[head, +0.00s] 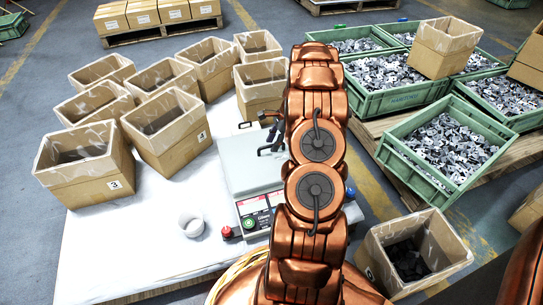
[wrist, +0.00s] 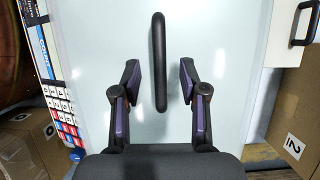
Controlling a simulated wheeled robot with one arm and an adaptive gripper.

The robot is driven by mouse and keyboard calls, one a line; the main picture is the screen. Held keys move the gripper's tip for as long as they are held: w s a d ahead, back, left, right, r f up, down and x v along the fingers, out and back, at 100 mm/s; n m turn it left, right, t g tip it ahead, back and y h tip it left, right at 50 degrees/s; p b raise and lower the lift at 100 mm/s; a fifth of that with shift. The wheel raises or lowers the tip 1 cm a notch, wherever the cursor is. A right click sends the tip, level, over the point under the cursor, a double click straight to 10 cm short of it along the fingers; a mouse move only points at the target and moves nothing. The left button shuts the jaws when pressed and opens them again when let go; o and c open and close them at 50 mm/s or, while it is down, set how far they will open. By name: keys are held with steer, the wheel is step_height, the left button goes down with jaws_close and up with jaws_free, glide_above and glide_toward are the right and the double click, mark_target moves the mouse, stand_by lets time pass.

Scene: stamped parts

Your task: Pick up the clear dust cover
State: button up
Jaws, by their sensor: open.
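The clear dust cover (head: 240,162) is a pale, see-through box over the scale on the white table, left of my arm in the head view. In the wrist view its flat top (wrist: 100,35) fills the middle, with a black bar handle (wrist: 158,40) standing lengthwise. My gripper (wrist: 158,80) is open, with one finger on each side of the handle and a gap on both sides. In the head view my gripper (head: 270,136) is small and dark over the cover, partly hidden by my arm.
The scale's keypad panel (head: 254,212) and a red button (head: 227,232) sit at the cover's front. A white round dish (head: 191,225) stands left. Several open cartons (head: 168,142) crowd the table's back left. Green crates of metal parts (head: 442,150) stand right.

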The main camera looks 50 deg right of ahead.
steer(key=shift+x, duration=1.2)
jaws_close()
